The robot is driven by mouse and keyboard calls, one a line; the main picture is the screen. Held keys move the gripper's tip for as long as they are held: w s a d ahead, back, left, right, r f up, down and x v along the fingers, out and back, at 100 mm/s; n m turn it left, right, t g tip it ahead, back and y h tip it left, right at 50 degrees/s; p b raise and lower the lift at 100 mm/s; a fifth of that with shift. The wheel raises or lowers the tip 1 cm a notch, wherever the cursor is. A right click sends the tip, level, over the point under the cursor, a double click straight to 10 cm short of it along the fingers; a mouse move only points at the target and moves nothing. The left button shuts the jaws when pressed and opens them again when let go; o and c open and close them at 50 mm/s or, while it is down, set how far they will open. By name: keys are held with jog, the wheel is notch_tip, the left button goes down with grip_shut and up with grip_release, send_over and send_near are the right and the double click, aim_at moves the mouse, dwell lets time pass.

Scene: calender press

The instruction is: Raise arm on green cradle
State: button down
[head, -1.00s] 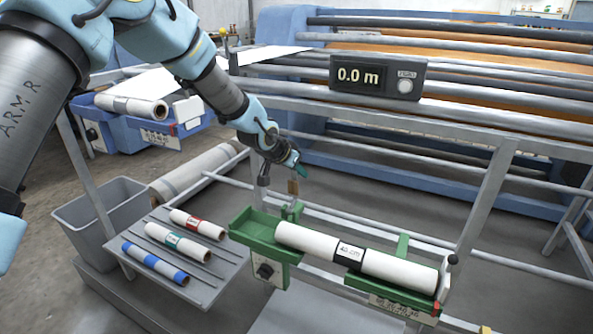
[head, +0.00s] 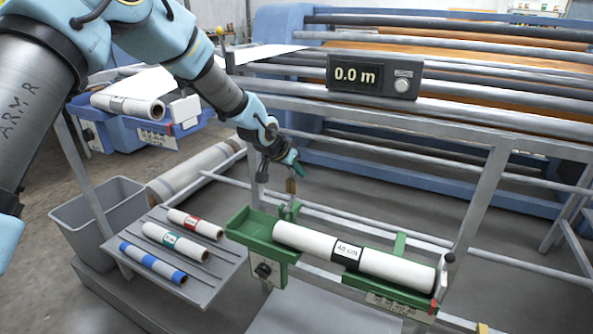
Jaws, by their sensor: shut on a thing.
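The green cradle (head: 258,229) is at lower centre, fixed to the frame's front rail. A white roll (head: 393,268) with a black band marked "40 cm" lies along it. A small green bracket (head: 289,209) stands at the cradle's back edge, with a narrow tan piece (head: 291,186) above it. My gripper (head: 297,167) points down and to the right just above the tan piece. It is shut on what appears to be the cradle's arm; the grasp itself is small and partly hidden.
A grey shelf (head: 208,291) left of the cradle carries three small banded rolls. A grey bin (head: 92,238) stands further left. A blue cradle (head: 125,130) with a roll is behind them. The display (head: 374,76) reads 0.0 m. Metal rails surround my gripper.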

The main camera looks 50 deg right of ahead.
jog(key=shift+s+a+f, duration=0.15)
jog(key=shift+a+f, duration=0.1)
jog(key=shift+f, duration=0.2)
jog(key=c, duration=1.1)
grip_release()
jog(key=shift+d, duration=0.1)
jog(key=o, duration=0.3)
jog(key=shift+r, duration=0.3)
jog(key=b+v, duration=0.2)
jog(key=v, duration=0.8)
jog(key=shift+r+b, duration=0.3)
jog(key=shift+r, duration=0.05)
